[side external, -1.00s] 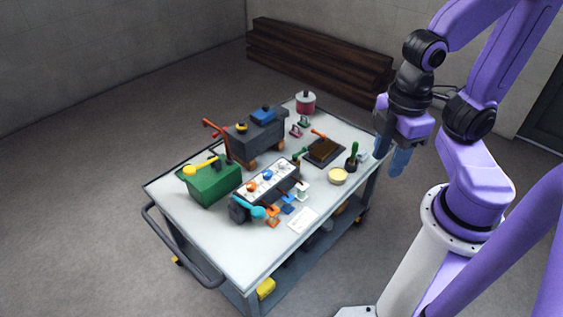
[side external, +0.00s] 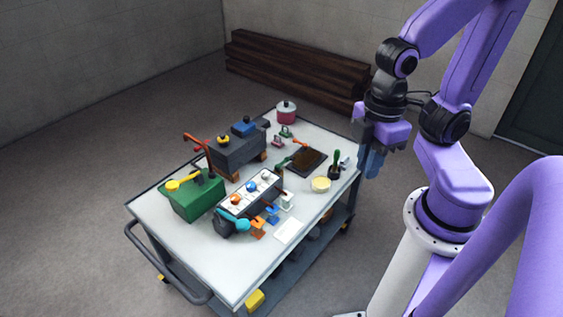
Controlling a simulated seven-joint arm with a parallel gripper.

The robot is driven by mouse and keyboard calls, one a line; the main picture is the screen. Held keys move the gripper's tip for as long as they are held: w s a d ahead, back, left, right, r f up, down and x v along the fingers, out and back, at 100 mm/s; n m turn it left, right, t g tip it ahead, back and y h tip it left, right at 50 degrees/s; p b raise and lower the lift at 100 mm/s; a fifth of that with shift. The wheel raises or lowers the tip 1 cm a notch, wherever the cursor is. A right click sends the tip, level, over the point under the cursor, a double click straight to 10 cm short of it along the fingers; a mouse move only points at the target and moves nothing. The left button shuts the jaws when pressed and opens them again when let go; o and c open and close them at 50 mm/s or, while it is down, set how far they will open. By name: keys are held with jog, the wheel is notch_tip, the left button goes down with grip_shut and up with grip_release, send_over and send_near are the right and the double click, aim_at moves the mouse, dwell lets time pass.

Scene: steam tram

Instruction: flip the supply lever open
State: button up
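I cannot tell which lever is the supply lever. A yellow-handled lever (side external: 184,184) lies across the top of a green box (side external: 196,203) at the cart's left. A red lever (side external: 198,142) stands up at the near end of the dark grey tram model (side external: 238,151). A teal lever (side external: 233,220) sits at the near end of a white-topped panel (side external: 250,190). My gripper (side external: 371,163) hangs fingers down beyond the cart's right edge, apart from all levers. Its blue fingers overlap in this view, so its opening is unclear. I see nothing held.
The levers stand on a grey wheeled cart (side external: 165,225). Orange and blue pieces lie beside the panel near a white card (side external: 289,230). A yellow round dish (side external: 321,185), green-handled brush (side external: 336,162), dark tray (side external: 308,161) and pink pot (side external: 286,112) stand farther right. The cart's front corner is clear.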

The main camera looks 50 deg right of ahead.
jog(key=shift+w+a, duration=0.25)
jog(key=shift+w, duration=0.05)
grip_shut()
jog(key=w+a+f+m+y, duration=0.1)
jog(key=w+a+f+m, duration=0.15)
jog(key=w, duration=0.85)
jog(key=w+a+f+m+y, duration=0.1)
jog(key=w+a+f, duration=0.15)
jog(key=w, duration=0.85)
jog(key=w+d+f+m+t, duration=0.1)
jog(key=w+d+f, duration=0.35)
jog(key=w, duration=0.25)
jog(key=w+d+f+m+t, duration=0.1)
jog(key=w+d+f+m, duration=0.15)
jog(key=w+d, duration=0.3)
jog(key=w+d+f+m+t, duration=0.1)
jog(key=w+d+f, duration=0.2)
jog(key=d+f, duration=0.4)
jog(key=w+d+f+m+h, duration=0.1)
jog(key=w+d+f, duration=0.3)
jog(key=d, duration=1.1)
notch_tip(320, 180, down, 4)
jog(key=shift+d+r+m+t+h, duration=0.15)
jog(key=shift+m+t+h, duration=0.2)
jog(key=shift+m, duration=0.35)
